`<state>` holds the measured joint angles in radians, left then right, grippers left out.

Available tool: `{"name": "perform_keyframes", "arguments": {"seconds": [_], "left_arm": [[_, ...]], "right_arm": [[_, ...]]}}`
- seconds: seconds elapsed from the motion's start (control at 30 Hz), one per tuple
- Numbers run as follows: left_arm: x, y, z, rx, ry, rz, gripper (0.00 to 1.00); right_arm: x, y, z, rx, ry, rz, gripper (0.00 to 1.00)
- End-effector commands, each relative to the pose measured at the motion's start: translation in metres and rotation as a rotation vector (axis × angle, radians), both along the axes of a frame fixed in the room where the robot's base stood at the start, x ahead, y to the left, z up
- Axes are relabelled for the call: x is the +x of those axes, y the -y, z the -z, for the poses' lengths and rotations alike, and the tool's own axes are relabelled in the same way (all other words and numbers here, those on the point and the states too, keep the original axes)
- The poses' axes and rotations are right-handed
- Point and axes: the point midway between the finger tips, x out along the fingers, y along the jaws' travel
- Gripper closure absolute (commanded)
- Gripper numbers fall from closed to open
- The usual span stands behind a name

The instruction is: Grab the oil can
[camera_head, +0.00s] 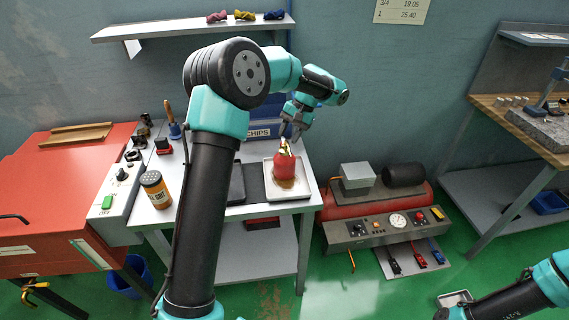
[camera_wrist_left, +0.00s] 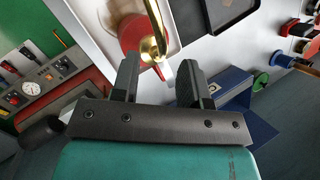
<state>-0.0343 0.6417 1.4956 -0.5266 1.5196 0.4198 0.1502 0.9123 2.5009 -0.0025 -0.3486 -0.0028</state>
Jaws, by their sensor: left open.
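The oil can is a red can (camera_head: 285,165) with a brass top and spout, standing in a white tray (camera_head: 303,189) on the cart top. In the left wrist view the oil can (camera_wrist_left: 130,28) is at the top, with its brass part (camera_wrist_left: 154,30) reaching down toward the gap between the fingers. My left gripper (camera_head: 291,132) is just above and behind the can in the head view. Its fingers (camera_wrist_left: 160,84) are apart, with nothing clamped between them. My right arm shows at the lower right, but its fingertips cannot be made out.
A dark tray (camera_head: 236,184) lies left of the white tray, and an orange jar (camera_head: 156,190) stands farther left. A blue bin labelled CHIPS (camera_head: 258,131) is behind the can. A red compressor unit (camera_head: 384,219) is on the right, below the cart top. A wall shelf (camera_head: 190,27) hangs above.

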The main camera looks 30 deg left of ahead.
Motion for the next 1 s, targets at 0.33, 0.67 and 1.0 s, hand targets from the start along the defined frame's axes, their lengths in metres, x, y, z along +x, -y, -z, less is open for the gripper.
{"name": "perform_keyframes", "arguments": {"seconds": [0.33, 0.67, 1.0], "left_arm": [[-0.009, -0.005, 0.019, -0.001, 0.000, 0.000, 0.59], [-0.009, -0.005, 0.019, -0.001, 0.000, 0.000, 0.59], [-0.009, -0.005, 0.019, -0.001, 0.000, 0.000, 0.90]], "right_arm": [[0.000, 0.000, 0.000, 0.000, 0.000, 0.000, 0.57], [0.000, 0.000, 0.000, 0.000, 0.000, 0.000, 0.57], [0.000, 0.000, 0.000, 0.000, 0.000, 0.000, 0.57]]}}
